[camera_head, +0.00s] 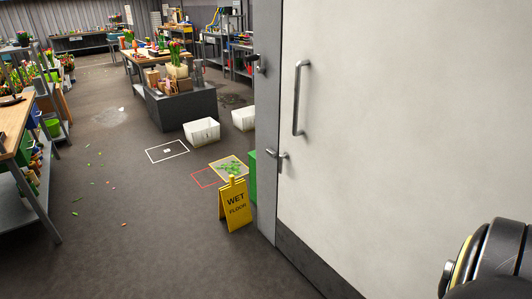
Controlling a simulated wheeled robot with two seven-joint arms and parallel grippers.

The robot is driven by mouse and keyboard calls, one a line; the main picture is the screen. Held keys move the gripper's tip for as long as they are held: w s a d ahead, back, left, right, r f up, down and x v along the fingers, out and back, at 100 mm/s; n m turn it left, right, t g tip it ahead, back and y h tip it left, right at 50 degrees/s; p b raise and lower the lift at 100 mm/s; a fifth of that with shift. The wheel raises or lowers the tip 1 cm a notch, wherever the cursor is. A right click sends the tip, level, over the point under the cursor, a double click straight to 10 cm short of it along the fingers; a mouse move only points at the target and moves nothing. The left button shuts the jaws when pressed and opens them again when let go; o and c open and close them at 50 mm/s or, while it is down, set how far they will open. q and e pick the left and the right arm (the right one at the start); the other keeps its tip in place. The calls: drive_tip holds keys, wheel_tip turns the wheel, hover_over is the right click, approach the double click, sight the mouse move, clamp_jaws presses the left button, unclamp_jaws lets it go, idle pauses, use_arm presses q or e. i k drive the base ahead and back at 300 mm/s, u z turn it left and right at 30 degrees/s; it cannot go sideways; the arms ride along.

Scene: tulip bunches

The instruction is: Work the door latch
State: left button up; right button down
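The white door (400,130) fills the right side of the head view, with a dark kick plate along its bottom. The door latch (281,155) is a small metal lever near the door's left edge. Above it is a long vertical pull handle (299,98). I cannot tell whether the latch is engaged. Neither gripper is in view. A dark rounded part with a yellow ring at the bottom right looks like part of my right arm, well away from the latch.
A yellow wet floor sign (236,207) stands left of the door frame (266,110). White crates (201,131) and a dark planter block (180,106) are farther back. A wooden-topped bench (14,128) lines the left. The floor (130,220) between is mostly clear, with scattered petals.

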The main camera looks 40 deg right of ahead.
sight(285, 155)
drive_tip(key=z, duration=0.5)
drive_tip(key=i, duration=1.65)
drive_tip(key=z, duration=1.9)
drive_tip(key=i, duration=0.7)
drive_tip(key=z, duration=0.6)
